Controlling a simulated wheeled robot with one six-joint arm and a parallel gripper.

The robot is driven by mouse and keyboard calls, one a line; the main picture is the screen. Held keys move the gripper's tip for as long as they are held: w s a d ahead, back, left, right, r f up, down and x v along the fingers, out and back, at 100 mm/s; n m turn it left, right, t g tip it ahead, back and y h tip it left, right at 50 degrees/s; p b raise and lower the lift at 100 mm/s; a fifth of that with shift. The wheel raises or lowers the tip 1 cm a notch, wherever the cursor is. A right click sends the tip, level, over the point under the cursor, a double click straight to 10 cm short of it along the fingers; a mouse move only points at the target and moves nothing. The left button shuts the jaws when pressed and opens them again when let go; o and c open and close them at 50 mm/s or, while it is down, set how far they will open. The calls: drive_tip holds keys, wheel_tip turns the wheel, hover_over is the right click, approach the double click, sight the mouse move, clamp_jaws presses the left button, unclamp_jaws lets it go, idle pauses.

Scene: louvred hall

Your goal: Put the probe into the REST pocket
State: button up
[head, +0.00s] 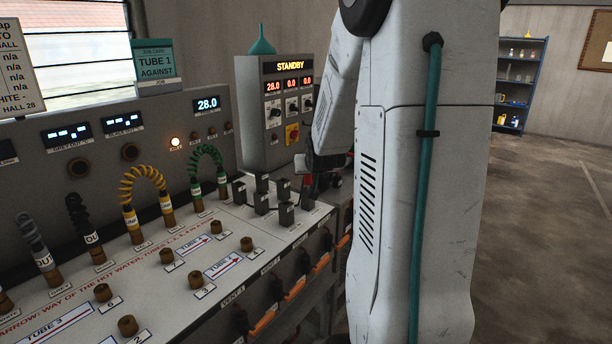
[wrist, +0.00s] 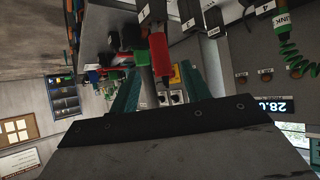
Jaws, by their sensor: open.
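A red, rod-like handle (wrist: 158,54) with a dark end stands between the fingers of my gripper (wrist: 160,78) in the wrist view; it looks like the probe. The two dark green fingers are apart, one on each side of the red handle, and I see no grip on it. In the head view my gripper (head: 318,182) is low at the bench's right end, partly hidden by my arm, with a bit of red beside it. I cannot make out a REST label in either view; the pocket may be hidden.
Several black blocks (head: 262,203) stand on the panel just left of my gripper. Yellow (head: 142,178) and green (head: 206,155) coiled hoses rise further left. A grey STANDBY box (head: 285,110) stands behind. Open floor (head: 560,220) lies to the right, with a blue shelf (head: 520,82) beyond.

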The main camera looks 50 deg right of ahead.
sight(308, 184)
drive_tip(key=shift+x, duration=3.6)
clamp_jaws()
